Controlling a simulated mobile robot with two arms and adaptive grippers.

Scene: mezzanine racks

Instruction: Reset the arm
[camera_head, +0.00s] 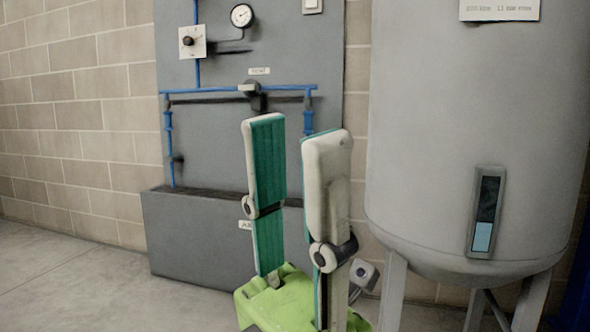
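A grey panel (215,135) with a gauge (241,15), blue pipes (200,91) and a grey box base (195,240) stands against a block wall (80,110). A large grey tank (430,130) on legs stands at right. Bare floor (60,285) lies at left.

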